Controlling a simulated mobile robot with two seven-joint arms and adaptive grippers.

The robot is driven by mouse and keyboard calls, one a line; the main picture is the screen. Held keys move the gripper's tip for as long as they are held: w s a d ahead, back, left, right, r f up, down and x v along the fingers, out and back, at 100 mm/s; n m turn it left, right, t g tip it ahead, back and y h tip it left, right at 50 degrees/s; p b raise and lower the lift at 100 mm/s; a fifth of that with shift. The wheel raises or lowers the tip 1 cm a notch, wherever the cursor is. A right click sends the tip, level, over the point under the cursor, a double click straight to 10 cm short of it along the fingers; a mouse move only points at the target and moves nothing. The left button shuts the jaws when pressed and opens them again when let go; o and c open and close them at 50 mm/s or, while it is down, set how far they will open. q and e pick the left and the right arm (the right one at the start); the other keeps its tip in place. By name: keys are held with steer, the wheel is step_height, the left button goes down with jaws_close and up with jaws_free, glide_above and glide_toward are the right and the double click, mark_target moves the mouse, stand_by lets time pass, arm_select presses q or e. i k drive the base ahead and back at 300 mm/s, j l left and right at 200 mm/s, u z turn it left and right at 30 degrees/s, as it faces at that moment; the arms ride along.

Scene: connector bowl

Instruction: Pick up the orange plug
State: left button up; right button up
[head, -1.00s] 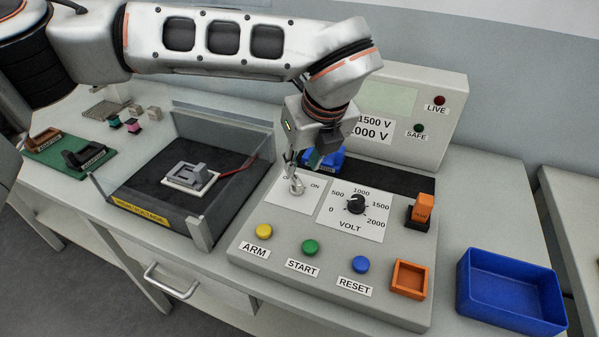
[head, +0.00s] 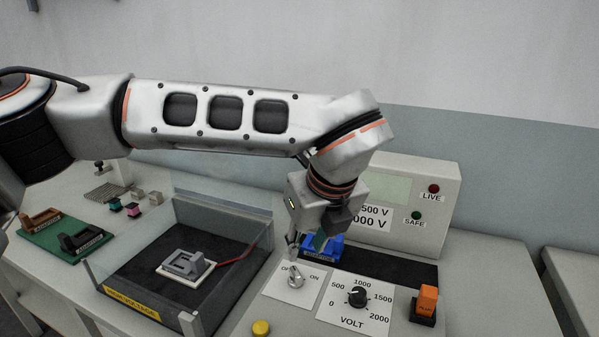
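My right gripper is not in view.
The VOLT knob (head: 357,296) stands between the gripper and the plug. A box with LIVE and SAFE lamps (head: 434,189) rises behind. A clear-walled tray (head: 120,301) is at left.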

mark_target(428, 298)
steer(key=k, duration=0.95)
